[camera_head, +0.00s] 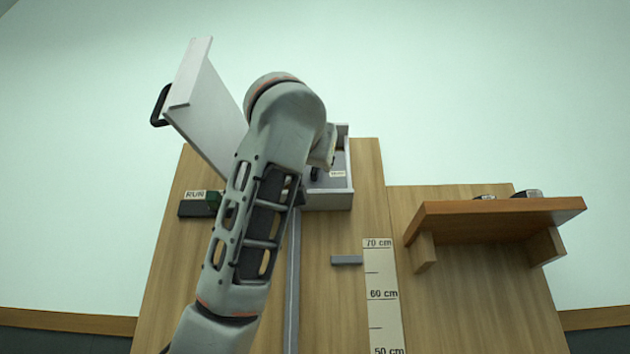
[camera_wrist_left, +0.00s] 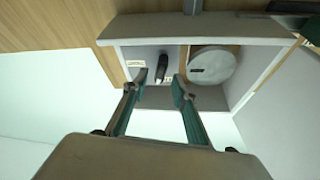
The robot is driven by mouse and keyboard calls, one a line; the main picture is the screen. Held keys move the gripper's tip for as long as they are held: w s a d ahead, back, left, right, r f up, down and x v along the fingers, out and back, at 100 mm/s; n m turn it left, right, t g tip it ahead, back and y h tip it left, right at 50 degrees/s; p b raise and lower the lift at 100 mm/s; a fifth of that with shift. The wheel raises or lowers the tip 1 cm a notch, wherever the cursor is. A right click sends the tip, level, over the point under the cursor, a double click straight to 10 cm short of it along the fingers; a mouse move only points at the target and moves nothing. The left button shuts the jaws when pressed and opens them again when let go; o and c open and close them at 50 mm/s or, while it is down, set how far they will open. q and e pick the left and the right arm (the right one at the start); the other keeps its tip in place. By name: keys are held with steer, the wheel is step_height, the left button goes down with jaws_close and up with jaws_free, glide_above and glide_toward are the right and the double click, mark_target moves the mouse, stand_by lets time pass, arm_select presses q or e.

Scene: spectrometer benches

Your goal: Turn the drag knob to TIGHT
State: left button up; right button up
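An open grey box (camera_head: 328,201) is mounted high on the wooden panel, and it shows in the left wrist view (camera_wrist_left: 200,27). Inside are a small upright black piece (camera_wrist_left: 162,68) beside a pale label (camera_wrist_left: 142,57), and a pale round disc (camera_wrist_left: 212,65) with a short dark mark. The label print is too small to read, and I cannot tell which piece is the drag knob. My left gripper (camera_wrist_left: 160,78) is open, its fingertips apart at the box's mouth, in line with the black piece. No contact is clear. In the head view my arm hides most of this gripper.
A grey lid (camera_head: 208,108) with a black handle (camera_head: 160,105) stands open at upper left. A height scale (camera_head: 382,295), grey ledge (camera_head: 347,260) and wooden shelf (camera_head: 490,215) are to the right.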

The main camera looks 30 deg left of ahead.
arm_select(q)
steer(key=shift+p+x, duration=0.3)
steer(key=shift+x, duration=0.75)
arm_select(e)
steer(key=shift+w+r, duration=0.35)
steer(key=shift+r, duration=0.5)
arm_select(q)
jaws_close()
arm_select(e)
steer(key=shift+f, duration=0.1)
